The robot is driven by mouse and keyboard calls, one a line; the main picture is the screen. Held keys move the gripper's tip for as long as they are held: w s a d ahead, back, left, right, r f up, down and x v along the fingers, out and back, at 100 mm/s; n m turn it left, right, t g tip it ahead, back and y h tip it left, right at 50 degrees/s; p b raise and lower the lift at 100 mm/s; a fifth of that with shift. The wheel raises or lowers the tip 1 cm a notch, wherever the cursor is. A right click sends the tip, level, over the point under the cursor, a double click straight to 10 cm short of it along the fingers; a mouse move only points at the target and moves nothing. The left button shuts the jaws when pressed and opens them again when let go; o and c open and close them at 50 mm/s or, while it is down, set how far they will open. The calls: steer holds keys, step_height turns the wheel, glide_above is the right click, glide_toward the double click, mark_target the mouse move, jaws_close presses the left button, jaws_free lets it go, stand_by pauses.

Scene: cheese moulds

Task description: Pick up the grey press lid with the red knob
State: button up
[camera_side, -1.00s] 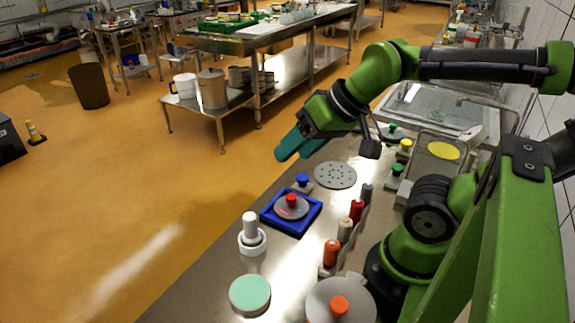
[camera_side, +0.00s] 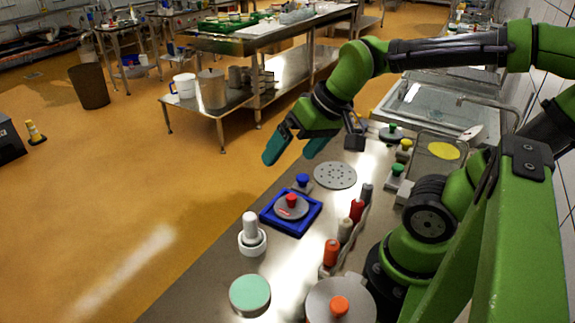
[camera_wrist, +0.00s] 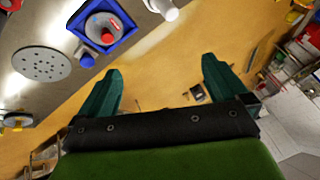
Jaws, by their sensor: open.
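The grey press lid (camera_side: 283,211) is a round disc with a red knob (camera_side: 291,200) on top. It lies inside a square blue tray (camera_side: 304,227) on the steel counter. In the wrist view the grey lid (camera_wrist: 97,36) with its red knob shows at the upper left, in the blue tray (camera_wrist: 128,29). My gripper (camera_side: 292,150) is in the air above and beyond the tray, well apart from the lid. Its two teal fingers are spread, with nothing between them; they also show in the wrist view (camera_wrist: 160,85).
A perforated grey disc (camera_side: 335,175) and a blue-knobbed piece (camera_side: 302,182) lie near the tray. A white plunger-like piece (camera_side: 251,236), a mint-topped disc (camera_side: 250,294), an orange-knobbed lid (camera_side: 322,297) and a row of coloured cylinders (camera_side: 345,229) stand nearer. Yellow floor lies beyond the counter's left edge.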

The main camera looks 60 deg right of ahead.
steer(key=w+d+f+n+g+h, duration=0.2)
steer(key=w+d+f+n+g, duration=0.35)
steer(key=d, duration=0.25)
glide_above(292, 197)
steer(key=f, duration=0.9)
steer(key=shift+s+f, duration=0.25)
steer(key=shift+f, duration=0.05)
steer(key=shift+w+d+f, duration=0.1)
steer(key=shift+w+f, duration=0.05)
steer(key=shift+f, duration=2.8)
steer(key=c, duration=0.9)
steer(key=shift+r, duration=0.15)
